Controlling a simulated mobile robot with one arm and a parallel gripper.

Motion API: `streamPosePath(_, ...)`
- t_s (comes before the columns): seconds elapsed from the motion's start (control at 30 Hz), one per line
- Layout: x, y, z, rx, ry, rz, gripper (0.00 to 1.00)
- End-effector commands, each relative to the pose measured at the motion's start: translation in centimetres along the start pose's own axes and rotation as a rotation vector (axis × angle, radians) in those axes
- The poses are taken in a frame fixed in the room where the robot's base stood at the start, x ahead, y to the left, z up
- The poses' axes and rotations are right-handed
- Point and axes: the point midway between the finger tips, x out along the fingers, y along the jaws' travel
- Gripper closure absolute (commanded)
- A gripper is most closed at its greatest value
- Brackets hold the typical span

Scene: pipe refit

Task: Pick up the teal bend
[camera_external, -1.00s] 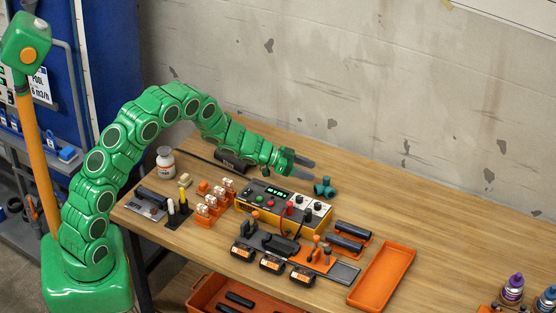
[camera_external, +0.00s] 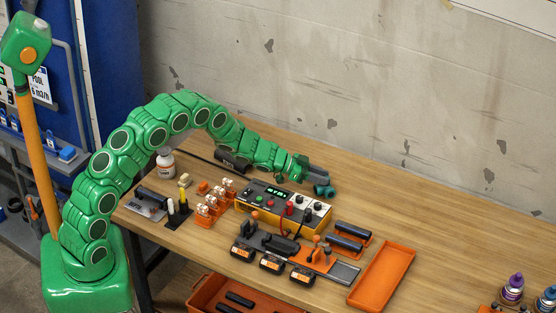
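The teal bend (camera_external: 324,191), a short pipe elbow, lies on the wooden workbench (camera_external: 450,230) behind the right end of the yellow-edged test box. My gripper (camera_external: 322,180) is at the bend, with its grey fingers reaching over or beside it from the left. The fingers hide the upper part of the bend. From this angle I cannot tell whether they are closed on it or only around it.
The test box (camera_external: 265,199) with knobs and leads stands just in front of the bend. An orange tray (camera_external: 352,296) lies at the right front. Black pipes in orange holders (camera_external: 349,243) are nearby. The bench behind and right of the bend is clear.

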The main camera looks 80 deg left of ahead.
Motion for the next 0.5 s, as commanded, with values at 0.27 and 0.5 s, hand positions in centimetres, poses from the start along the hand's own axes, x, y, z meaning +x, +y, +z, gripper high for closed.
streamPosePath(0.27, -0.01, 0.0, 0.01, 0.0, 0.0, 0.0, 1.0)
streamPosePath(0.5, -0.08, 0.0, -0.15, 0.0, 0.0, 0.0, 1.0)
